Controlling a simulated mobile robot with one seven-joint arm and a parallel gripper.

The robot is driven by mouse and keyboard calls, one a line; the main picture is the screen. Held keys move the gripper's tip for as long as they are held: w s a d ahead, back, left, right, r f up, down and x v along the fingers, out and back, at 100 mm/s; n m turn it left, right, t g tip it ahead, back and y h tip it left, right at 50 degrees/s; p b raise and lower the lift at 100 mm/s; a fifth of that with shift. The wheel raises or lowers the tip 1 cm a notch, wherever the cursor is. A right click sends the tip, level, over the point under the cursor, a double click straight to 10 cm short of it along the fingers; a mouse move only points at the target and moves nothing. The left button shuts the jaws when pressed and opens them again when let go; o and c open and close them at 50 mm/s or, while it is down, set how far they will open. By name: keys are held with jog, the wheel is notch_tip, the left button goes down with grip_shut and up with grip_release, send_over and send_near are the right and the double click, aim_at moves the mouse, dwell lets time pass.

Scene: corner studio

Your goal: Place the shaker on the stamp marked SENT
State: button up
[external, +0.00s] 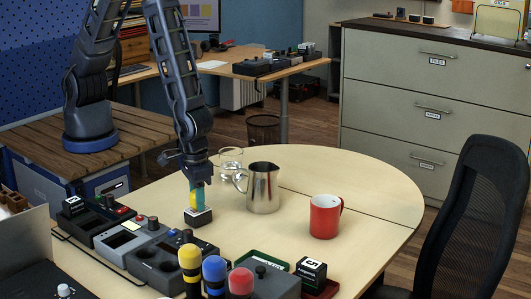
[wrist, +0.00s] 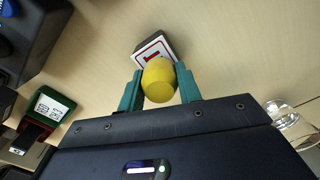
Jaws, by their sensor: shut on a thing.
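My gripper (external: 197,190) is shut on a yellow shaker (wrist: 160,82), which sits between its two teal fingertips. In the external view part of the shaker (external: 193,198) shows between the fingers. Directly below is a small dark block-shaped stamp (external: 198,216) with a pale top, standing on the round table. In the wrist view the stamp's white top with a red mark (wrist: 152,52) shows just past the shaker, which covers part of it. The word on it is too small to read. I cannot tell whether the shaker's underside touches the stamp.
A steel pitcher (external: 263,188) and a glass (external: 230,163) stand close right of my gripper. A red mug (external: 325,216) is farther right. Dark devices (external: 120,238) line the left. Yellow, blue and red round-topped items (external: 214,270) stand in front. Table right of the mug is clear.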

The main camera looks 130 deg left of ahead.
jog(key=o, duration=1)
jog(key=shift+f, duration=0.1)
jog(key=s+r+m+t, duration=0.1)
jog(key=s+r+m, duration=0.1)
jog(key=r, duration=1)
jog(key=s+r+m, duration=0.1)
jog(key=s+r, duration=0.2)
jog(key=r, duration=0.9)
jog(key=s+r+m+t, duration=0.1)
jog(key=s+r+m, duration=0.2)
jog(key=s+r, duration=0.2)
jog(key=s+a+r+m+t, duration=0.1)
jog(key=s+r+m, duration=0.2)
jog(key=s+r, duration=0.3)
jog(key=s+a+r+m+t, duration=0.1)
jog(key=s+r+m, duration=0.2)
jog(key=s, duration=1)
notch_tip(320, 180, up, 3)
jog(key=shift+s+m+t, duration=0.1)
jog(key=shift+m+t, duration=0.2)
